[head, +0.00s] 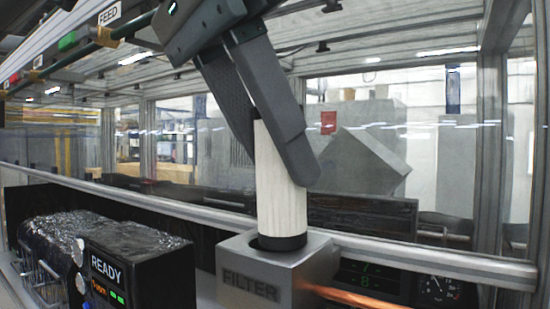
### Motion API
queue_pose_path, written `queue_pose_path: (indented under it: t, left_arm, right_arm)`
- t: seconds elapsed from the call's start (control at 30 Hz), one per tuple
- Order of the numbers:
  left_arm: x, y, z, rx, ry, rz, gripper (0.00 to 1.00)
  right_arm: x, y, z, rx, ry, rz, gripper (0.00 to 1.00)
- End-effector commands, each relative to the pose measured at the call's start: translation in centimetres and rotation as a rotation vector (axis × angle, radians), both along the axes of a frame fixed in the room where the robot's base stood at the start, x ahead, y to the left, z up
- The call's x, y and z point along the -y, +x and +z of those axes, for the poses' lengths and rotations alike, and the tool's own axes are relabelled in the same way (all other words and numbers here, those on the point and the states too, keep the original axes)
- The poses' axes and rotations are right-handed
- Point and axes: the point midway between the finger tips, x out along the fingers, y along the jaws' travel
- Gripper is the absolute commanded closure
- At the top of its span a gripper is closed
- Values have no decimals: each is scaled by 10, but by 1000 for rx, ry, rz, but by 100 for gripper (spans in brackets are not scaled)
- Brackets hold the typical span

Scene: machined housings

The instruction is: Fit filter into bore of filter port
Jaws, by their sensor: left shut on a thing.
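The filter (279,205) is a white pleated cylinder with a black band at its lower end. It stands close to upright in the head view. My left gripper (280,165) comes down from above and is shut on the upper part of the filter. The filter port (305,272) is a grey block marked FILTER, with a round bore in its top. The filter's black lower end is at the bore opening; how deep it sits inside is hidden. My right gripper is not in view.
A black unit with a READY display (106,268) stands left of the port. A copper-coloured pipe (345,295) leaves the port at the right. Dark gauges (438,288) sit further right. A metal rail (420,258) runs behind the port, before clear panels.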

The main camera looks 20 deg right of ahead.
Motion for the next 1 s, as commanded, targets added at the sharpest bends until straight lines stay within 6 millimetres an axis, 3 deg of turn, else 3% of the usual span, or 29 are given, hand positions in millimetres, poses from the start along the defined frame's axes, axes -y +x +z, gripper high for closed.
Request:
queue_pose_path:
  t: [0.03,0.13,0.43,0.47,0.5,0.53,1.0]
  left_arm:
    - [0,1,-13,-3,25,-3,100]
    - [0,1,-22,-3,26,-5,100]
    - [0,1,-28,-3,27,-5,100]
    - [0,0,-28,-4,27,-5,60]
    - [0,0,-27,-4,26,-6,50]
    - [0,0,-27,-3,24,-5,48]
    - [0,0,-20,-1,12,-2,48]
  right_arm:
    - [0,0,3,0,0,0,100]
    - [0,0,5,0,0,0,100]
    - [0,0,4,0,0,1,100]
    - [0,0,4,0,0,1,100]
    - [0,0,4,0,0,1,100]
    - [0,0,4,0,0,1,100]
    - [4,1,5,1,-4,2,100]
